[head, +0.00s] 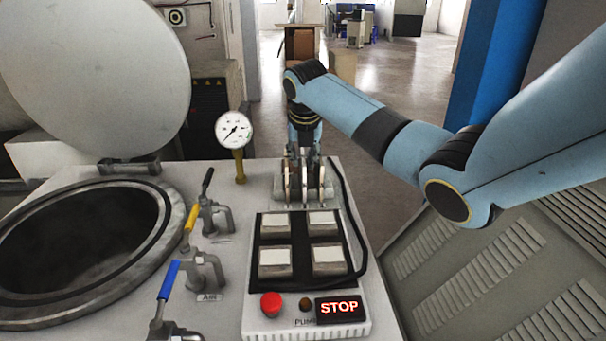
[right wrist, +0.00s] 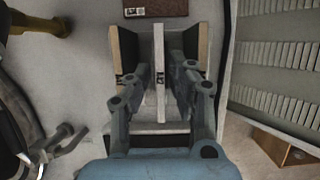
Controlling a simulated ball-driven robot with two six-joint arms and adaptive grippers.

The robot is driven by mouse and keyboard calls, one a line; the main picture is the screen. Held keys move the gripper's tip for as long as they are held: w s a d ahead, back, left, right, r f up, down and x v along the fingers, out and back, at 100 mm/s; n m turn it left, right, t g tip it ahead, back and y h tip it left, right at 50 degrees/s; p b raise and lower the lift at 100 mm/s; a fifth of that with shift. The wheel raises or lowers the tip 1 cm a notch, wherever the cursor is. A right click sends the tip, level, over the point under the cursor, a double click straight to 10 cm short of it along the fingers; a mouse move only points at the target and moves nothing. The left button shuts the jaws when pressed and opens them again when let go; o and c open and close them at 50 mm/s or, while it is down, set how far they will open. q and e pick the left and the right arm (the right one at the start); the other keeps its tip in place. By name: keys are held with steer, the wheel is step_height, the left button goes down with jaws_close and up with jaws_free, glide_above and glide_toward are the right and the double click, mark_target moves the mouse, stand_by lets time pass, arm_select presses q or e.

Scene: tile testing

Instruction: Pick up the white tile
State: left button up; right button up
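The white tile (right wrist: 160,75) stands on edge in the middle of a small rack (head: 331,192). Two more tiles stand beside it: the left tile (right wrist: 125,52) shows a tan and a dark face, and the right tile (right wrist: 201,45) is beige. My right gripper (right wrist: 161,76) reaches down over the rack with one finger on each side of the white tile. Its fingers look open, with a narrow gap to the tile on both sides. In the head view, the right gripper (head: 304,160) is above the rack and partly hides the tiles. My left gripper is out of view.
A control box (head: 250,318) with several square buttons, a red knob and a STOP sign is in front of the rack. A pressure gauge (head: 234,131), lever valves (head: 207,211) and an open round chamber (head: 172,205) lie left. A cable runs along the rack's right.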

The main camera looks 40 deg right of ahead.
steer(key=shift+f, duration=0.15)
steer(key=shift+c, duration=0.4)
jaws_close()
